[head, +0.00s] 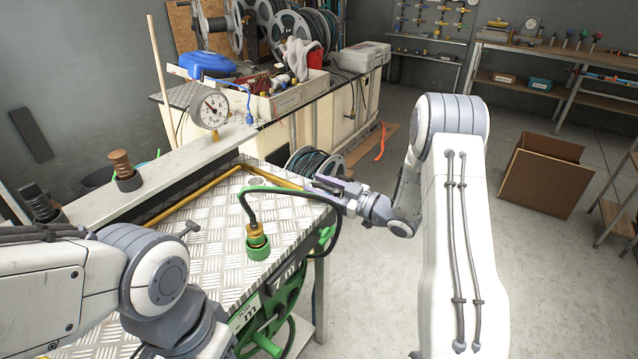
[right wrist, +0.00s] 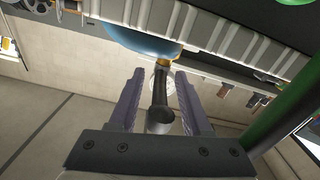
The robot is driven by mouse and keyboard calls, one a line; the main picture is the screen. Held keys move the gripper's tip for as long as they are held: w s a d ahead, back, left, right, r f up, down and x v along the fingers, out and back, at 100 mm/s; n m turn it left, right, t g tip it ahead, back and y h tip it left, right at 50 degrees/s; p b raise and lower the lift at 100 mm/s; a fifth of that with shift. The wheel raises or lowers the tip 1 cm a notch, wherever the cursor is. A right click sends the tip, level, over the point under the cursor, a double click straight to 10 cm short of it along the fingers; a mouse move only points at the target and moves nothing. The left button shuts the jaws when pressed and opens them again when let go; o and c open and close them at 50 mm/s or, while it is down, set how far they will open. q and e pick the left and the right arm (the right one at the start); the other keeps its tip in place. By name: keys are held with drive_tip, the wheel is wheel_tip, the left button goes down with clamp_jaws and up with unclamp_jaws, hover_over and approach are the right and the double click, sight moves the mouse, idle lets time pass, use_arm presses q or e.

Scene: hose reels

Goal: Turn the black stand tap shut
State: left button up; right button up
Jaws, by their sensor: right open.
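My right gripper (head: 326,185) is by the right edge of the metal-topped bench, beside the green hose. In the right wrist view its two purple-grey fingers (right wrist: 159,104) are apart. A black handle-like part (right wrist: 160,98) with a brass-coloured end lies between them, with a gap on each side. It looks like part of a black tap, but I cannot tell for sure. In the head view this part is hidden or too small to make out near the fingers. My left arm is at the lower left; its gripper is not in view.
A green hose (head: 285,190) loops from a brass-and-green connector (head: 257,242) on the bench (head: 205,250) past my right gripper. A pressure gauge (head: 210,109) stands at the back. A green reel (head: 275,320) hangs below the front edge. Floor around the cardboard box (head: 540,180) is clear.

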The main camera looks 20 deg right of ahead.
drive_tip(key=shift+w+a, duration=0.1)
drive_tip(key=shift+w, duration=0.1)
clamp_jaws()
idle(1.4)
